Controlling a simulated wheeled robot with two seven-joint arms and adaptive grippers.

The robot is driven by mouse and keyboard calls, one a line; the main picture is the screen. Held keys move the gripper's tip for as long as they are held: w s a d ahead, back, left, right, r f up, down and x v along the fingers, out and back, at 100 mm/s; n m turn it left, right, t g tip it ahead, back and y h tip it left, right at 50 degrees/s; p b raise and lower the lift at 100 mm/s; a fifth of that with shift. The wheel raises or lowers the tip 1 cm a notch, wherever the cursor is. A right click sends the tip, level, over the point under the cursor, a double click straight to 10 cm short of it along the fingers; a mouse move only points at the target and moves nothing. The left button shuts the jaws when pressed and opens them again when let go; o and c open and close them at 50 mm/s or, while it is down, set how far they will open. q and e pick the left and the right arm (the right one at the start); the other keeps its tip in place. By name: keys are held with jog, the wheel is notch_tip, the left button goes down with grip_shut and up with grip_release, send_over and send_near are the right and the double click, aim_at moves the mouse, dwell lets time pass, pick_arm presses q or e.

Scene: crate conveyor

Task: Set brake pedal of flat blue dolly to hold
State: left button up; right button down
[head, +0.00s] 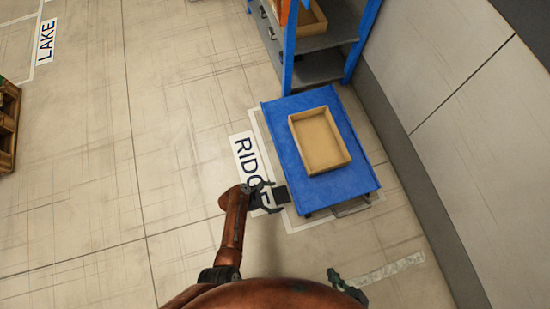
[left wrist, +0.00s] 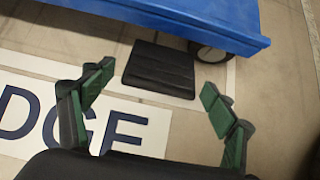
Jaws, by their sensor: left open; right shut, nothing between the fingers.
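The flat blue dolly (head: 278,130) stands on the floor right of the picture's middle in the head view, and its edge crosses the top of the left wrist view (left wrist: 180,20). The black brake pedal (left wrist: 160,70) sticks out flat from the dolly's side, beside a wheel. It also shows as a dark square in the head view (head: 282,194). My left gripper (head: 269,197) is open and empty, its fingers pointing at the pedal; in the left wrist view the pedal lies between the spread fingertips. My right gripper (head: 342,282) is shut and empty near the bottom edge.
A shallow cardboard tray (head: 320,140) rests on the dolly. A blue-framed shelf (head: 318,65) stands behind it and a wall (head: 465,140) runs along the right. The floor sign RIDGE (head: 246,160) lies left of the dolly.

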pick_arm(q)
jog(key=shift+c, duration=0.4)
jog(key=c, duration=1.6)
jog(key=shift+s+d, duration=0.1)
